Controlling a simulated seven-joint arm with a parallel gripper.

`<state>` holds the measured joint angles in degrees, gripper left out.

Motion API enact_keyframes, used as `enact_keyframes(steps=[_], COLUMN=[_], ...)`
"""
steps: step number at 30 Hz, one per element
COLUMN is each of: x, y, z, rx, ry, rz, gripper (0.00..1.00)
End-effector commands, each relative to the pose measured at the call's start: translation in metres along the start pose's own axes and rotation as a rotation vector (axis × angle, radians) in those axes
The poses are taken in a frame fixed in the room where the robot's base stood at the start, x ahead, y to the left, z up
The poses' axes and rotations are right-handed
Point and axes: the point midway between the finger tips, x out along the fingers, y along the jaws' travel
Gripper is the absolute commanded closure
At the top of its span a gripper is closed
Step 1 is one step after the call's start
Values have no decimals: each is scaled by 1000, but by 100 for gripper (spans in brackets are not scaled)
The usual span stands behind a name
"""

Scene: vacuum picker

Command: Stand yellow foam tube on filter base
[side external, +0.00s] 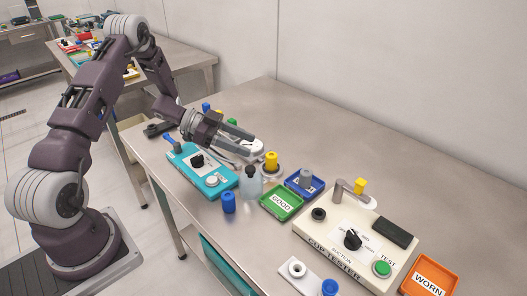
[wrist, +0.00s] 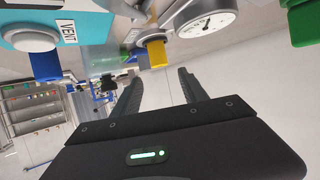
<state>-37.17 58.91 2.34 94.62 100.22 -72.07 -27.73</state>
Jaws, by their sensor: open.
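The yellow foam tube (side external: 271,159) stands upright on a round grey base (side external: 262,170), which looks like the filter base. In the wrist view, the picture is upside down; the yellow tube (wrist: 157,54) shows against the round base (wrist: 151,36), beyond my fingertips. My gripper (side external: 252,142) is open and empty, to the left of the tube in the side view and apart from it. The two fingers also show spread apart in the wrist view (wrist: 160,75). The exact seating of the tube on the base is too small to tell.
A clear bottle (side external: 250,184), blue tube (side external: 228,202) and teal box (side external: 203,170) stand close by. A white gauge (wrist: 207,20) is near the tube. The green GOOD tray (side external: 281,202), blue tray (side external: 304,183) and cup tester (side external: 335,240) lie rightward. The table's back is clear.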

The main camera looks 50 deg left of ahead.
Motion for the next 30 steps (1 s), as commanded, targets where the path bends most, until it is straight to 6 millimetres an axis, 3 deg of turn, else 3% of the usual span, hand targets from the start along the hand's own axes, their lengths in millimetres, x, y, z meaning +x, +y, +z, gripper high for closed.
enact_keyframes(steps=[3, 6, 10, 12, 14, 17, 18, 20, 21, 23, 24, 26, 27, 30], x=[-21, -30, -32, -30, -27, -34, -43, -63, -79, -104, -120, -136, -143, -148], y=[0, 0, -1, -11, -31, -68, -74, -70, -57, -22, 12, 71, 114, 210], z=[0, 0, -1, -13, -39, -108, -138, -178, -200, -222, -228, -224, -216, -189], rx=[1, 1, 4, 32, 81, 163, 173, 154, 116, 23, -60, -203, -296, -482], ry=[0, 0, -2, -24, -67, -171, -212, -271, -306, -358, -392, -444, -480, -557], rz=[-2, -1, -4, -52, -157, -439, -561, -731, -832, -950, -1000, -1021, -1001, -881], gripper=[49, 49, 49, 49, 49, 49, 49, 49, 49, 49, 49, 49, 49, 49])
